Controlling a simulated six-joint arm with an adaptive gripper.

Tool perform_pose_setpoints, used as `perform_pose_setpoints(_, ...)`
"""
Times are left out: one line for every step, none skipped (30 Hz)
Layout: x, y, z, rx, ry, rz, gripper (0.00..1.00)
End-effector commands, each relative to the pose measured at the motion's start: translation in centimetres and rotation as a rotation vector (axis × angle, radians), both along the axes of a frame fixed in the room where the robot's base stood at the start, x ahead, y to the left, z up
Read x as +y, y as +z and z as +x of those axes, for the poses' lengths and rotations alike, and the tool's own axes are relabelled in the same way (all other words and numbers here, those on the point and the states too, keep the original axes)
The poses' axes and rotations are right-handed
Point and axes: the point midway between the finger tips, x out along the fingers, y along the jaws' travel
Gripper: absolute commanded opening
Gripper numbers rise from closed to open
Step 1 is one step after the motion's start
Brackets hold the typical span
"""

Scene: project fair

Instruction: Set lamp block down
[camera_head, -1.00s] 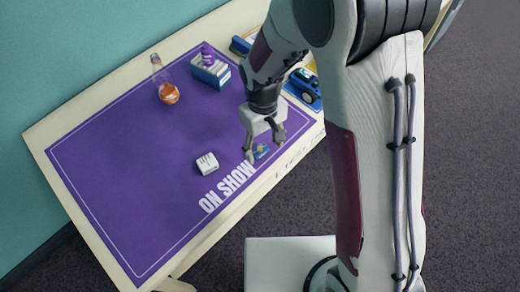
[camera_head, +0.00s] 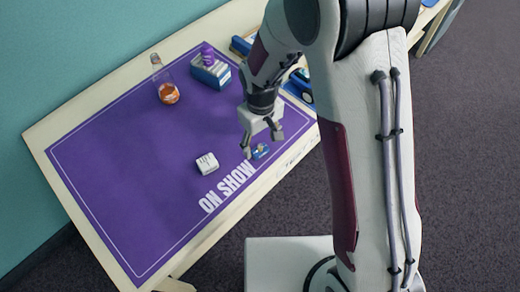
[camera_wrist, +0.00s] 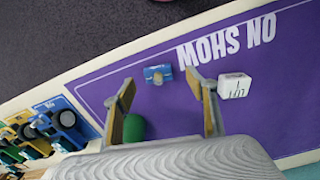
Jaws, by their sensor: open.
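The lamp block, a small blue block with a pale fitting on top (camera_head: 260,152), lies on the purple mat (camera_head: 120,150) beside the "ON SHOW" lettering. It also shows in the wrist view (camera_wrist: 158,74), beyond the fingertips. My gripper (camera_head: 262,143) is open and empty, just above the block, its two fingers apart on either side. In the wrist view nothing sits between the fingers at their tips.
A white marked block (camera_head: 207,163) lies left of the lamp block. A flask with orange contents (camera_head: 168,93) and a blue-and-white rack (camera_head: 211,72) stand farther back. Blue toy vehicles (camera_wrist: 66,120) are beside the mat. A green round thing (camera_wrist: 134,128) is partly hidden by my gripper.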

Motion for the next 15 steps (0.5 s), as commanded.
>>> perform_pose_setpoints(-0.01,-0.17,0.00,0.000,0.000,0.000,0.57)
perform_pose_setpoints(-0.01,-0.22,0.00,0.000,0.000,0.000,0.57)
perform_pose_setpoints(-0.01,-0.26,0.01,0.000,0.000,0.000,0.57)
perform_pose_setpoints(-0.01,-0.26,0.01,0.000,0.000,0.000,0.57)
perform_pose_setpoints(-0.01,-0.26,0.01,0.000,0.000,0.000,0.57)
perform_pose_setpoints(-0.01,-0.25,0.01,0.000,0.000,0.000,0.57)
perform_pose_setpoints(-0.01,-0.25,0.01,0.000,0.000,0.000,0.57)
perform_pose_setpoints(-0.01,-0.25,0.01,0.000,0.000,0.000,0.57)
perform_pose_setpoints(-0.01,-0.25,0.01,0.000,0.000,0.000,0.57)
perform_pose_setpoints(-0.01,-0.25,0.01,0.000,0.000,0.000,0.57)
perform_pose_setpoints(-0.01,-0.26,0.01,0.000,0.000,0.000,0.57)
perform_pose_setpoints(-0.01,-0.28,0.01,0.000,0.000,0.000,0.57)
perform_pose_setpoints(-0.01,-0.32,0.02,0.000,0.000,0.000,0.57)
perform_pose_setpoints(-0.01,-0.38,0.03,0.001,0.000,-0.001,0.57)
perform_pose_setpoints(-0.01,-0.49,0.07,0.001,0.000,-0.001,0.57)
